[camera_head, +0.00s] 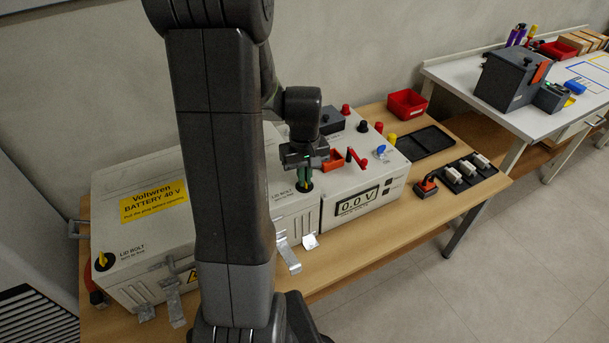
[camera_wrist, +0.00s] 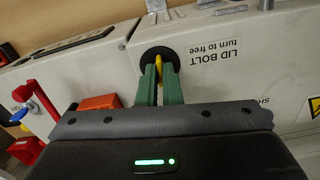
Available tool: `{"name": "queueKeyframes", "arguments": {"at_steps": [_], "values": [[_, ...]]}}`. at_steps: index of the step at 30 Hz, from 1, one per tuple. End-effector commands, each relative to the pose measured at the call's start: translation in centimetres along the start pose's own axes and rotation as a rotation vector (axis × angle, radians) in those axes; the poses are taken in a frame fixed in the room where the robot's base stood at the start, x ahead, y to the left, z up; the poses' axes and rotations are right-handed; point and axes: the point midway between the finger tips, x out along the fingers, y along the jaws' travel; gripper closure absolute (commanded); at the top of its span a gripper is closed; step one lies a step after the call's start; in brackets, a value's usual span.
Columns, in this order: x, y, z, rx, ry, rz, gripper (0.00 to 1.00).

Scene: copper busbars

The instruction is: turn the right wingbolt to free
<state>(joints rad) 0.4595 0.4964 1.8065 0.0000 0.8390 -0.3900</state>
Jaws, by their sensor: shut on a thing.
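The right wingbolt is a yellow wing on a round black base, at the right end of the battery box lid. In the wrist view the yellow wing (camera_wrist: 159,65) stands between the green fingers of my gripper (camera_wrist: 159,80), which is shut on it. In the head view my gripper (camera_head: 304,178) is over the right lid bolt (camera_head: 305,186), and the fingers hide much of it. The label LID BOLT, turn to free, is beside it. The left wingbolt (camera_head: 103,261), also yellow on black, is at the lid's left end. The battery box (camera_head: 150,240) has its lid down.
Right of the battery box is a tester box (camera_head: 350,203) with a display reading 0.0 V and coloured terminals. A red bin (camera_head: 407,104), a black tray (camera_head: 426,142) and a rack of fuse-like parts (camera_head: 467,172) are further right. Metal latches (camera_head: 288,254) hang at the box front.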

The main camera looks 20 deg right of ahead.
Motion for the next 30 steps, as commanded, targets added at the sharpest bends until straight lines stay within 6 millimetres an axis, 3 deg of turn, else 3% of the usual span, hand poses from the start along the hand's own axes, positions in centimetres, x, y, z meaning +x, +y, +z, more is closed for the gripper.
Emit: {"name": "queueKeyframes", "arguments": {"at_steps": [9, 26, 30], "values": [[-0.05, 0.03, -0.05, -0.133, 0.001, 0.001, 1.00], [-0.06, 0.03, -0.06, -0.165, 0.002, 0.001, 1.00], [-0.05, 0.03, -0.05, -0.164, 0.002, 0.001, 0.73]]}}
